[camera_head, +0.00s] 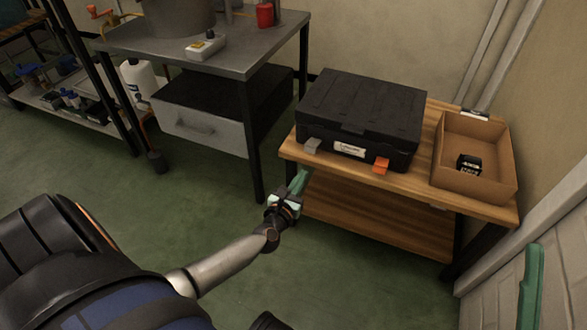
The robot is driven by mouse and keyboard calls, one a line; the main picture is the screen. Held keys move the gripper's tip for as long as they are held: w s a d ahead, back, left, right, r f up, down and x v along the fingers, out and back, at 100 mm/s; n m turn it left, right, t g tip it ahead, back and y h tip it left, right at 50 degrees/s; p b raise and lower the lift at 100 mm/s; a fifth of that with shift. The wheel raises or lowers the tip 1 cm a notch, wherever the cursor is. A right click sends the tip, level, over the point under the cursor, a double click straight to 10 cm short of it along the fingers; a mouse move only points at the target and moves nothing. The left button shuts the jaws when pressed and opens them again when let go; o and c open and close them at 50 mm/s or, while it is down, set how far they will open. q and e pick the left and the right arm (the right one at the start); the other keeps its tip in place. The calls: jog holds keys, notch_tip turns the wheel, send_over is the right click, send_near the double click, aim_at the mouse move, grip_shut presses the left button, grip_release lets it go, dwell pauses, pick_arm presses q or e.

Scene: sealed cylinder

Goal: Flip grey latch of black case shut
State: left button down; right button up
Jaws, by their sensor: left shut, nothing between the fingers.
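The black case (362,105) lies closed-lidded on a wooden table. The grey latch (312,145) is on the left of its front face and sticks outward. An orange latch (381,165) is on the right of the same face, with a white label (349,149) between them. My left gripper (299,182) is shut and empty, just below and left of the grey latch, in front of the table's front edge. It looks apart from the latch. My right gripper is not in view; a green piece at the right edge cannot be identified surely.
The wooden table (430,190) also bears an open cardboard box (496,185) with a small black item (469,164) inside, right of the case. A grey metal table (150,42) stands at the left. The green floor (330,270) in front is clear.

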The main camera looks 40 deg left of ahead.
aim_at(313, 145)
pick_arm(q)
jog(key=shift+w+a+r+p, duration=0.2)
jog(key=shift+w+r+p, duration=0.45)
jog(key=shift+r, duration=0.3)
jog(key=shift+w+a+r+p, duration=0.15)
jog(key=shift+w+r+p, duration=0.45)
jog(key=shift+r, duration=0.3)
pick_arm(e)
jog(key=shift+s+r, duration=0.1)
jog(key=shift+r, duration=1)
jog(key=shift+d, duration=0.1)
pick_arm(q)
jog(key=r+g+p, duration=0.1)
jog(key=p, duration=0.4)
jog(key=shift+p, duration=0.3)
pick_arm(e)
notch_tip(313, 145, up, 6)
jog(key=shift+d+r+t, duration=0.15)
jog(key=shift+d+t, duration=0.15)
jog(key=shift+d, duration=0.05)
pick_arm(q)
jog(key=shift+r+g+p, duration=0.2)
jog(key=shift+g+p, duration=0.2)
jog(key=shift+p, duration=0.25)
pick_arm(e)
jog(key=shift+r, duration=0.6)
